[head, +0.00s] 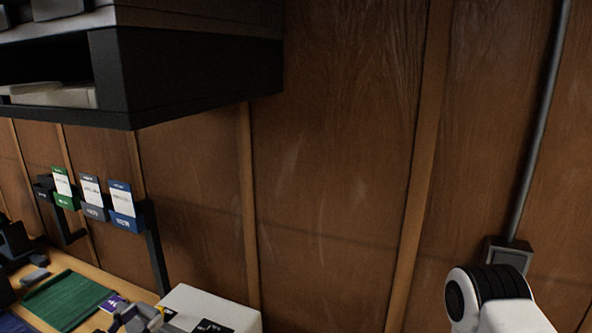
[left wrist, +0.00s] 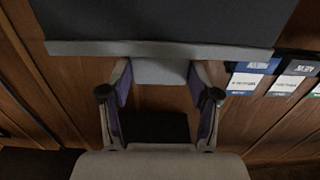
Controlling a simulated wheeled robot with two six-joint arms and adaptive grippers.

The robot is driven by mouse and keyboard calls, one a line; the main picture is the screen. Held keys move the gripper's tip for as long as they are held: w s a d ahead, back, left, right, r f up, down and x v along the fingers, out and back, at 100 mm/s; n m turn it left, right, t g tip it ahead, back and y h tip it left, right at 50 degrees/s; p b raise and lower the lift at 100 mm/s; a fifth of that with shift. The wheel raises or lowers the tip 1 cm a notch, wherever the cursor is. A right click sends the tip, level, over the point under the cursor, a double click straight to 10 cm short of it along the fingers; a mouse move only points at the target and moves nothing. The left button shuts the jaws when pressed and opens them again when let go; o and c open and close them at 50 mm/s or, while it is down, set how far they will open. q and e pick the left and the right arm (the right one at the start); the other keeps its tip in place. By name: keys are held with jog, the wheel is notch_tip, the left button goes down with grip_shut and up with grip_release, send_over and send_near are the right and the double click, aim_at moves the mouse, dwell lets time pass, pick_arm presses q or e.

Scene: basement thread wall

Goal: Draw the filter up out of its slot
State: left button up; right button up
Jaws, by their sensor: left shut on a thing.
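In the left wrist view, a wide dark panel with a light grey edge (left wrist: 85,48) fills the top; it looks like the filter. A grey tab (left wrist: 160,72) joins that edge. My left gripper (left wrist: 160,88) has one finger on each side of the tab and is shut on it. The slot is not clearly visible, so I cannot tell how far the panel sits in it. In the head view, my left gripper (head: 138,319) shows only partly at the bottom edge, beside a white box (head: 205,306). The held panel cannot be made out there. My right gripper is not in view.
A dark shelf unit (head: 190,83) overhangs at upper left. Several cards, one blue (head: 122,206), hang in a black wall rack. A green mat (head: 66,300) lies on the wooden bench. A conduit with a grey box (head: 507,254) runs down the wall at right.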

pick_arm(q)
notch_tip(320, 180, up, 14)
jog(key=p, duration=0.6)
jog(key=shift+f, duration=0.1)
